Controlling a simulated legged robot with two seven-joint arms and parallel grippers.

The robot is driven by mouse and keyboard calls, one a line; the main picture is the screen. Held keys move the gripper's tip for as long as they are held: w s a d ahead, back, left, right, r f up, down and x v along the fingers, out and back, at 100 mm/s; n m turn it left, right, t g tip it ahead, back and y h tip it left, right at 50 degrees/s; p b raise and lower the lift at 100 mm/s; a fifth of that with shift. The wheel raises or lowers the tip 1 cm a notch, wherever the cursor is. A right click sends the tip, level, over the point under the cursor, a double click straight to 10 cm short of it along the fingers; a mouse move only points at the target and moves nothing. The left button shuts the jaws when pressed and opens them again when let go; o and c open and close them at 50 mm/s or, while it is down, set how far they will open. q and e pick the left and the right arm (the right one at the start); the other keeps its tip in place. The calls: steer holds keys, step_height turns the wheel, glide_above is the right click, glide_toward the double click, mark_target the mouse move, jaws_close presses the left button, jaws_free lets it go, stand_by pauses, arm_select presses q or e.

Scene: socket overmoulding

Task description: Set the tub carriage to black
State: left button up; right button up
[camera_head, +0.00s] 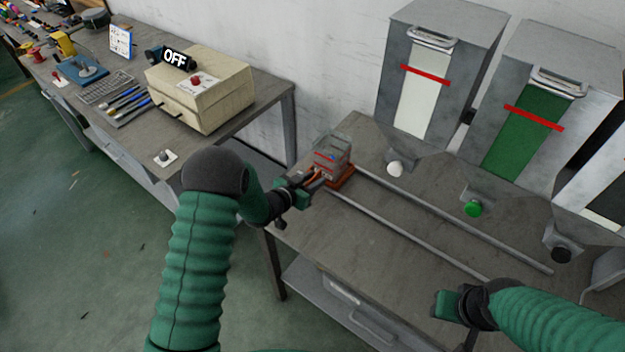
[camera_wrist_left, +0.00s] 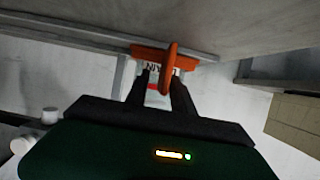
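The tub carriage, an orange base (camera_head: 343,178) with a clear grey tub (camera_head: 333,153) on it, stands at the left end of two rails, left of the white hopper (camera_head: 425,75). Its upright orange handle (camera_wrist_left: 171,65) shows in the left wrist view. My left gripper (camera_head: 314,180) is at the carriage's near left side, its fingers (camera_wrist_left: 163,78) apart on either side of the handle, with a gap visible beside it. The black hopper (camera_head: 605,180) is at the right edge, partly cut off. My right gripper (camera_head: 440,304) is over the bench front; its fingers are unclear.
The rails (camera_head: 450,204) run right past the white knob (camera_head: 395,168), green knob (camera_head: 473,209) and black knob (camera_head: 561,255). The green hopper (camera_head: 530,110) is in the middle. A beige box (camera_head: 200,95) with an OFF sign stands on the left bench.

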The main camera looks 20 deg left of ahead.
arm_select(q)
steer(key=shift+a, duration=0.25)
jaws_close()
steer(key=shift+d, duration=0.1)
stand_by(1.0)
